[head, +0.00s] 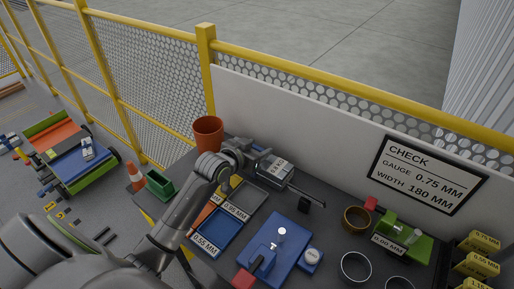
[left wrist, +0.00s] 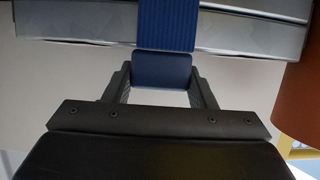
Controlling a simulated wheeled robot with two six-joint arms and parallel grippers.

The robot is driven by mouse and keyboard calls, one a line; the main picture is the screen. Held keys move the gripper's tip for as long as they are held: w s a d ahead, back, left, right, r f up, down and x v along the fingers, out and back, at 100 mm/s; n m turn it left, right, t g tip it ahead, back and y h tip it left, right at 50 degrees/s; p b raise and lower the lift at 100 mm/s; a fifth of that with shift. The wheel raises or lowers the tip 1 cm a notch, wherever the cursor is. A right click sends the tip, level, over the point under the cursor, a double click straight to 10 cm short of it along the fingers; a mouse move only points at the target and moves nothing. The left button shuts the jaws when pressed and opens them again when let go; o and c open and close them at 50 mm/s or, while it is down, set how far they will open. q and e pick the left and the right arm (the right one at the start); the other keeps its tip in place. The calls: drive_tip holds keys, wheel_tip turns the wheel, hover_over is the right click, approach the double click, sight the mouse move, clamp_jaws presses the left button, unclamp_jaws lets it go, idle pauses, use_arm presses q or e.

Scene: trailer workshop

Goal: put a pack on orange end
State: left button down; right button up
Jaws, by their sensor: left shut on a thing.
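My left gripper (head: 256,150) is at the back of the bench, beside the orange bucket. In the left wrist view my left gripper (left wrist: 162,85) is shut on a blue tab of a pack (left wrist: 80,30). The pack has grey metal layers and a blue strap (left wrist: 166,22) around it. The cart at the far left has an orange end (head: 58,138) that looks bare. A small grey pack (head: 88,148) lies on its blue end (head: 72,164).
The orange bucket (head: 208,131) stands close to my gripper. A green bin (head: 160,185), a cone (head: 135,174), labelled trays (head: 216,232) and a blue fixture (head: 270,243) are nearby. A white board (head: 300,118) and yellow fence (head: 206,62) bound the back.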

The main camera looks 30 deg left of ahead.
use_arm(q)
drive_tip(key=shift+r, duration=0.1)
drive_tip(key=c, duration=1)
unclamp_jaws()
drive_tip(key=shift+f, duration=0.25)
drive_tip(key=shift+c, duration=0.2)
drive_tip(key=o, duration=0.4)
drive_tip(key=shift+r, duration=0.1)
